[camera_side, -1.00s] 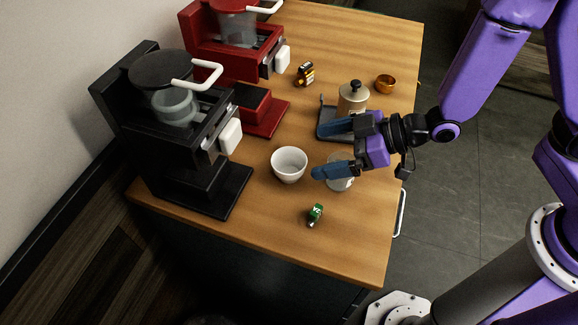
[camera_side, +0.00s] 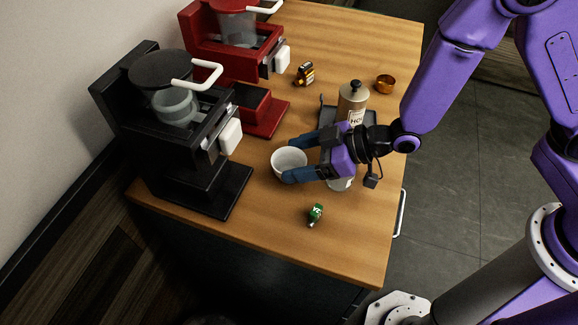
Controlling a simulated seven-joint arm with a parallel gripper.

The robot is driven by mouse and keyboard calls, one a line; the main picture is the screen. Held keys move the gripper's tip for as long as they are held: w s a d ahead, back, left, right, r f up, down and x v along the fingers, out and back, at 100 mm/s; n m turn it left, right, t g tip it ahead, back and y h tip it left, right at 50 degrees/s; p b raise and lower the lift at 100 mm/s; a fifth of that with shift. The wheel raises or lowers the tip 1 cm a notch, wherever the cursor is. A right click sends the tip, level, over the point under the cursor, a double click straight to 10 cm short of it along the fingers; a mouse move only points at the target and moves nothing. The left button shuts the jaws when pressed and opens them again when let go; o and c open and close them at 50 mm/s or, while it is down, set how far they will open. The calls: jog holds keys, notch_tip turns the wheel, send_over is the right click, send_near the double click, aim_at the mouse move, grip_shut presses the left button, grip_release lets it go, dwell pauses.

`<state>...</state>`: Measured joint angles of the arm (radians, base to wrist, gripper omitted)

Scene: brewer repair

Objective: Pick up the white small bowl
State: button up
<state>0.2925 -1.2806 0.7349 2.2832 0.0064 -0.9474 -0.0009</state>
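The white small bowl (camera_side: 287,161) stands upright on the wooden table, right of the black brewer. My gripper (camera_side: 289,159) has two blue fingers, spread apart. One finger reaches behind the bowl's right side and the other overlaps its front right edge in the picture. The bowl's right part is partly hidden by the fingers. I cannot tell whether either finger touches the bowl or how high the fingers are above the table.
The black brewer (camera_side: 185,120) and the red brewer (camera_side: 235,45) line the left side. A green item (camera_side: 315,213) lies in front of the bowl. A canister (camera_side: 353,100) on a dark stand, a clear cup (camera_side: 341,184) and a copper cup (camera_side: 385,84) are to the right. The front table area is mostly clear.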

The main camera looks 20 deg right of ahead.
jog(key=c, duration=0.5)
jog(key=shift+r, duration=0.2)
